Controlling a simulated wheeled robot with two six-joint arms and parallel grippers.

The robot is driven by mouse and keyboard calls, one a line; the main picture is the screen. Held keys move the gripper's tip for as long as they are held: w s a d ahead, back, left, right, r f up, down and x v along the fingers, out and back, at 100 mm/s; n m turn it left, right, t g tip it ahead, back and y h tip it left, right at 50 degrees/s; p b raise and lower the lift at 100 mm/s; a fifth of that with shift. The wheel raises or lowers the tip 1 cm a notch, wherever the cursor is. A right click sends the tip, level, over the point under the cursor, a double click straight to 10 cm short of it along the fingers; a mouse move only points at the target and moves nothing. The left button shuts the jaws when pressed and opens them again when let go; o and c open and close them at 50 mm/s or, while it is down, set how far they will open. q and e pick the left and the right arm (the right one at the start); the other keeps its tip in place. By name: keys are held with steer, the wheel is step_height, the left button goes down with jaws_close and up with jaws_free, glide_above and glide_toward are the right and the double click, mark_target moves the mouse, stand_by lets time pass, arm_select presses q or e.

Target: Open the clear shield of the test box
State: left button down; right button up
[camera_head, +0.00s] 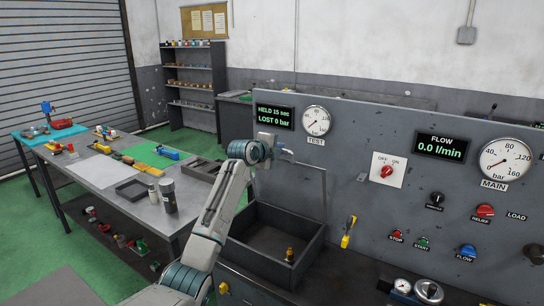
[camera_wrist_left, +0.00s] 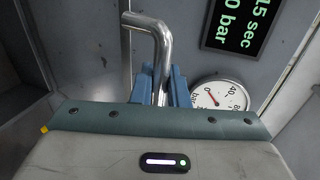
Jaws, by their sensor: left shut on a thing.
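The test box (camera_head: 318,243) is a dark open-topped box on the bench below the TEST gauge. Its clear shield (camera_head: 300,180) stands raised, roughly upright, along the back of the box, and the inside is exposed. My left gripper (camera_head: 286,151) is at the shield's top edge. In the left wrist view my gripper's blue fingers (camera_wrist_left: 164,84) are shut on a bent metal bar handle (camera_wrist_left: 160,35). The handle's lower end is hidden behind the fingers and wrist. A small brass fitting (camera_head: 289,255) stands in the box. My right gripper is out of view.
The grey panel (camera_head: 350,135) behind carries a display (camera_head: 275,117), the TEST gauge (camera_head: 316,121), knobs and a yellow-handled lever (camera_head: 348,232) right of the box. A workbench (camera_head: 95,172) with trays, bottles and tools stands at left.

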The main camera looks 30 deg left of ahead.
arm_select(q)
steer(key=shift+w+r, duration=0.15)
steer(key=shift+w, duration=0.4)
steer(key=c, duration=1.5)
jaws_free()
steer(key=shift+s, duration=0.1)
steer(key=shift+s+a, duration=0.1)
steer(key=shift+s, duration=0.2)
steer(key=b+v, duration=0.1)
steer(key=v, duration=0.2)
steer(key=b+v, duration=0.2)
steer(key=v, duration=0.1)
steer(key=b+v, duration=0.1)
steer(key=v, duration=0.3)
steer(key=shift+r, duration=0.25)
steer(key=shift+f, duration=0.1)
